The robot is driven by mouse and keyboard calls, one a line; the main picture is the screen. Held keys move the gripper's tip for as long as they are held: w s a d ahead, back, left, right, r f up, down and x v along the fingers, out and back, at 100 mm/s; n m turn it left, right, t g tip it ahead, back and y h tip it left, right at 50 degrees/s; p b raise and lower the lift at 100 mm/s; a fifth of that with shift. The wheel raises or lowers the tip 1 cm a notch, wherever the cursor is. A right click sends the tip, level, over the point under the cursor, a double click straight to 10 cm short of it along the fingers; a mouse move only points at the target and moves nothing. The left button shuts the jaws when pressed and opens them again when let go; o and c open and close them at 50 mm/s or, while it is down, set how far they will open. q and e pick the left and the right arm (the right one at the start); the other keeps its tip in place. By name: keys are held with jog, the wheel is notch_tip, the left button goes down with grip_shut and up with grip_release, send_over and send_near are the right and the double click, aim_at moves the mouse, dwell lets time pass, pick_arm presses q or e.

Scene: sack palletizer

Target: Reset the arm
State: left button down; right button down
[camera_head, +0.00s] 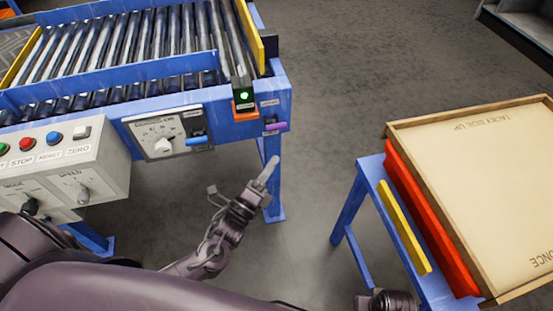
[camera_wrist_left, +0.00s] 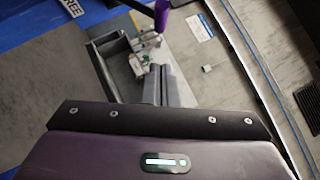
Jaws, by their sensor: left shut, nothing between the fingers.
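My left gripper (camera_head: 268,171) reaches out over the grey floor, right of the control box and in front of the conveyor's blue leg in the head view. Its pale fingers are together with nothing between them, and they touch nothing that I can see. In the left wrist view the grey fingers (camera_wrist_left: 158,85) lie side by side and empty. A dark part of my right arm shows at the bottom edge of the head view, but no right fingers show.
A roller conveyor (camera_head: 120,45) with a blue frame stands at upper left. Its purple lever (camera_head: 275,127) is just beyond my left gripper. A control box (camera_head: 85,160) is at left. A wooden tray (camera_head: 470,180) rests on a blue stand (camera_head: 347,205) at right. Floor between is clear.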

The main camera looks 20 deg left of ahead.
pick_arm(q)
jog(key=v, duration=0.7)
jog(key=shift+s+a+f, duration=0.15)
jog(key=shift+a+f, duration=0.15)
pick_arm(e)
jog(key=shift+w+a+r, duration=0.15)
jog(key=shift+w, duration=0.05)
